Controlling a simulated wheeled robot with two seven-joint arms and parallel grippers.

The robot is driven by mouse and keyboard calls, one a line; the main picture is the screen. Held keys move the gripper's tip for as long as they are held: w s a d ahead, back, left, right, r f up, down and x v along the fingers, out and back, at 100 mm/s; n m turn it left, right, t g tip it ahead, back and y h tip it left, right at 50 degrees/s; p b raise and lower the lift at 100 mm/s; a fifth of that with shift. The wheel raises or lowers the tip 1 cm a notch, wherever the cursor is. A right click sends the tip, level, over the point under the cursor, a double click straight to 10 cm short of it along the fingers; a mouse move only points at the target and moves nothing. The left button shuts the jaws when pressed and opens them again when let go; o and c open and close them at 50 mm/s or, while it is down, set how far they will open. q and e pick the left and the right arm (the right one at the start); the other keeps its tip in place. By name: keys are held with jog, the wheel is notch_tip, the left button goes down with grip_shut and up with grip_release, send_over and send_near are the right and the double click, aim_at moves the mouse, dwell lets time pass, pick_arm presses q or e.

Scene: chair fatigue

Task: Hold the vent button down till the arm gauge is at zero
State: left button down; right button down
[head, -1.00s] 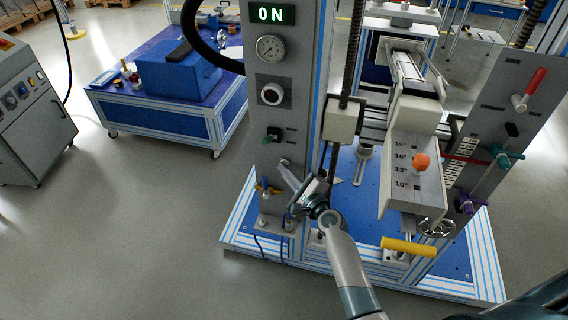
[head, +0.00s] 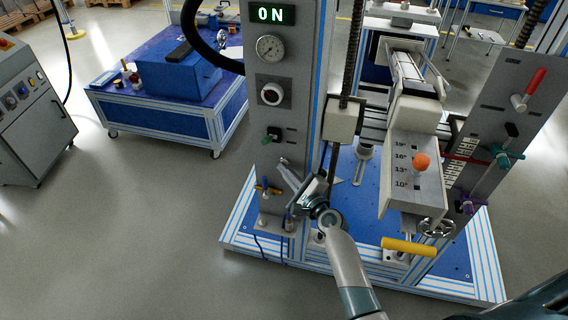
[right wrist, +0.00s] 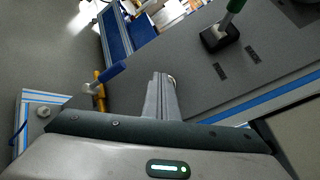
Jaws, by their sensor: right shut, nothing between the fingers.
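My left gripper is not in view.
Above the fingertips are a green toggle (head: 271,136) and a round black-and-white knob (head: 271,95). A blue-handled valve (head: 266,187) with yellow sits just left of the gripper. Right stands the grey block with an orange knob (head: 421,161) and a yellow handle (head: 408,246).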

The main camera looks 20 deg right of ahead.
jog(key=shift+s, duration=0.1)
dwell(0.4)
jog(key=shift+s+a, duration=0.45)
jog(key=shift+s, duration=0.1)
jog(key=s+a, duration=0.1)
jog(key=s+a+p, duration=0.1)
jog(key=s, duration=0.2)
jog(key=shift+s+a+p, duration=0.1)
jog(key=shift+a+p, duration=0.2)
jog(key=shift+a, duration=0.1)
dwell(0.3)
dwell(0.3)
